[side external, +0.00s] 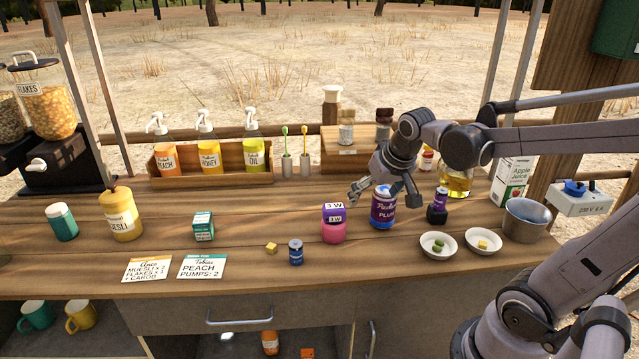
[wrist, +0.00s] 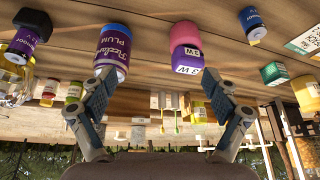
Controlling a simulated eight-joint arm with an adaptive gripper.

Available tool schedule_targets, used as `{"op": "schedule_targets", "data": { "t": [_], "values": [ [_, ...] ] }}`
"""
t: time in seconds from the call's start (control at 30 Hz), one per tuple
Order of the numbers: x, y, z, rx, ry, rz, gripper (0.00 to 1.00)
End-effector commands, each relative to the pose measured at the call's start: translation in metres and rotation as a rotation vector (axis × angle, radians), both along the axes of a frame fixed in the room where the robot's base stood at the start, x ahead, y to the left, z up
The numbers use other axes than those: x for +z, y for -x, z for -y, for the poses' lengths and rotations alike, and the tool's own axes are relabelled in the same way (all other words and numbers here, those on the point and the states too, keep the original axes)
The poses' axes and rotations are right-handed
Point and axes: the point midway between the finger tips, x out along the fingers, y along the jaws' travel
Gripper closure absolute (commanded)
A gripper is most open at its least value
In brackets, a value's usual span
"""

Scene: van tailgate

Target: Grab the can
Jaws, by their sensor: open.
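A purple and blue plum can (side external: 383,210) with a pale lid stands upright on the wooden counter; it also shows upside down in the wrist view (wrist: 113,50).
A pink and purple container (side external: 333,224) stands just left of the plum can. A metal pot (side external: 526,218) stands farther right.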

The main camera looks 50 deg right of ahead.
Motion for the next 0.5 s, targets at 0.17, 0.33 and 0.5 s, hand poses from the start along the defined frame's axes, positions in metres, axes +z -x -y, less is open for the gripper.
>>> {"op": "schedule_targets", "data": {
  "t": [0.17, 0.33, 0.5],
  "values": [
    [-0.009, -0.004, 0.063, -0.219, -0.023, -0.048, 0.12],
    [-0.016, -0.002, 0.091, -0.323, -0.035, -0.07, 0.12],
    [-0.025, -0.004, 0.099, -0.345, -0.038, -0.076, 0.12]
  ]
}}
